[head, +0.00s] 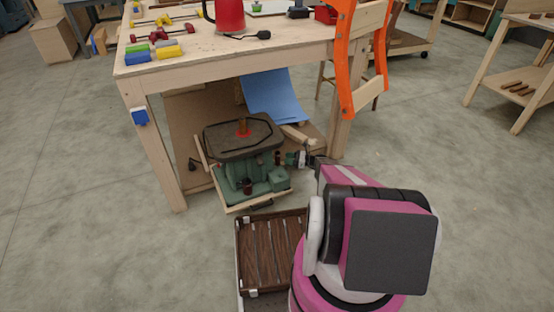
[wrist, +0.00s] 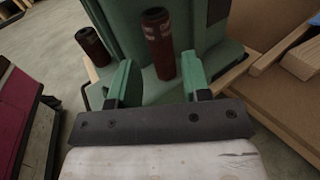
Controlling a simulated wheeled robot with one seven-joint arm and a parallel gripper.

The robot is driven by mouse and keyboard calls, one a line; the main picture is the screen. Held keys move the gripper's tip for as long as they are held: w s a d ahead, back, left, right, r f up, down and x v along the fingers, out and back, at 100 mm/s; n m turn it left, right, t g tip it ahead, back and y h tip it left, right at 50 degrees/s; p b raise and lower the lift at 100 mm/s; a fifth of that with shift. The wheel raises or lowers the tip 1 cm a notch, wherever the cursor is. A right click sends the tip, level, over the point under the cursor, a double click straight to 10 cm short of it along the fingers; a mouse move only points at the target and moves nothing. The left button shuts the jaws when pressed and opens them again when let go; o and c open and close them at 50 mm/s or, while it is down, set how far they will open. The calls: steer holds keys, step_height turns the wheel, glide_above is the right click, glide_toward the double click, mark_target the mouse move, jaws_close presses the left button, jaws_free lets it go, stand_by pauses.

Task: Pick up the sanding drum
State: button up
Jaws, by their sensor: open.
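The wrist view shows two dark red-brown cylinders standing at the green sander base. The one I take for the sanding drum (wrist: 158,45) is upright, ahead of my gripper (wrist: 156,75) and roughly in line with the gap between its green fingers. My gripper is open and empty, and I see no finger touching the drum. A similar cylinder (wrist: 92,46) stands to the left. In the head view my gripper (head: 297,158) is at the right side of the green sander (head: 238,172), beside a small dark cylinder (head: 277,158) that looks like the same drum.
The sander stands on a wooden board under the workbench (head: 190,68). The bench leg (head: 160,155) is at its left, and a blue sheet (head: 272,95) hangs behind. A slatted wooden crate (head: 240,262) is on the floor in front. The floor at the left is clear.

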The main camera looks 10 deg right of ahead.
mark_target(278, 157)
steer(key=shift+x, duration=3.15)
steer(key=shift+f, duration=0.2)
steer(key=shift+c, duration=0.2)
steer(key=c, duration=0.6)
